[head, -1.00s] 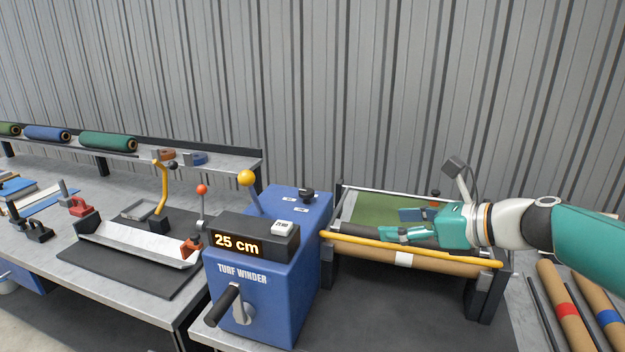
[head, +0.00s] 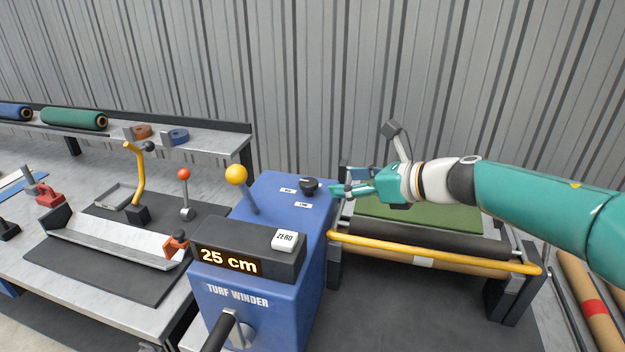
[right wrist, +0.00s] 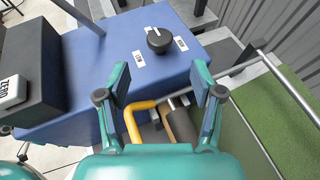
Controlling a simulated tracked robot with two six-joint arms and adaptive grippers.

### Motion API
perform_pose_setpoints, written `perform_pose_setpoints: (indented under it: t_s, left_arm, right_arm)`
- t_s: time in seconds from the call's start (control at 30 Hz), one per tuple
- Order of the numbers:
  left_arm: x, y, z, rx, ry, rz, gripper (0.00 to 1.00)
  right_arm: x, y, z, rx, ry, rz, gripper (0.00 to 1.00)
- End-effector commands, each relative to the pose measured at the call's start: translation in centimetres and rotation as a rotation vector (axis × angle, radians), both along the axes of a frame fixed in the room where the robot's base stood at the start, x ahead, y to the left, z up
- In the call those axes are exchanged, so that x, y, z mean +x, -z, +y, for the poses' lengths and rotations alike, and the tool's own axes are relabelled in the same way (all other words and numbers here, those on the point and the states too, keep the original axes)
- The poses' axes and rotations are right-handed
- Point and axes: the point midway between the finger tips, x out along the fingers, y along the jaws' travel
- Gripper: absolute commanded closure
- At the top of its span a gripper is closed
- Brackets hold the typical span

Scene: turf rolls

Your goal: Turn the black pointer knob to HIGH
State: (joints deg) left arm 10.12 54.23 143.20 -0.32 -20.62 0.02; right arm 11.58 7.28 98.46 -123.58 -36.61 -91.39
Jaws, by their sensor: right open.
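The black pointer knob (head: 309,186) sits on top of the blue turf winder (head: 262,300), near its back right. Two small white labels lie beside it, one to its left (head: 288,190) and one in front (head: 303,205); their text is too small to read. In the right wrist view the knob (right wrist: 160,40) has a white line on its top, with a label on either side. My right gripper (head: 340,181) is open and empty, just right of the knob and apart from it. In the right wrist view its fingers (right wrist: 160,85) are spread, with the knob beyond them. My left gripper is not in view.
A yellow-ball lever (head: 236,175) and a black display box with a white ZERO button (head: 285,239) stand on the winder near the knob. A yellow bar (head: 430,250) crosses the roller frame at right. A grey corrugated wall stands behind.

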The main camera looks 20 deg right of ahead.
Motion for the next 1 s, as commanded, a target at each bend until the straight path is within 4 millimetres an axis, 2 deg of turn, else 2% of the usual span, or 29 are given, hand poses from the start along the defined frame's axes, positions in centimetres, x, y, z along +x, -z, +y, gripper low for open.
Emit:
perform_pose_setpoints:
  t_s: [0.1,0.3,0.5,0.9,0.93,1.0]
  left_arm:
    - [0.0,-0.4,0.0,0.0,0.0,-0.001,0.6]
    - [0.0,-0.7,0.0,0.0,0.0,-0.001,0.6]
    - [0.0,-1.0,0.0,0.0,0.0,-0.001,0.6]
    - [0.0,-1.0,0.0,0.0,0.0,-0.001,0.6]
    - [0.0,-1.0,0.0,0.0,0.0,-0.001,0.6]
    - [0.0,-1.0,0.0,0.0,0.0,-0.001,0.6]
  right_arm:
    - [2.1,1.0,1.4,0.001,-0.002,0.003,0.34]
    - [5.1,2.6,3.3,0.0,0.001,0.003,0.34]
    - [7.0,3.5,4.5,0.0,0.003,0.0,0.34]
    - [7.6,3.8,4.8,-0.001,0.005,-0.001,0.34]
    - [7.6,3.8,4.8,-0.001,0.005,-0.001,0.35]
    - [7.5,3.8,4.8,-0.001,0.005,-0.001,0.47]
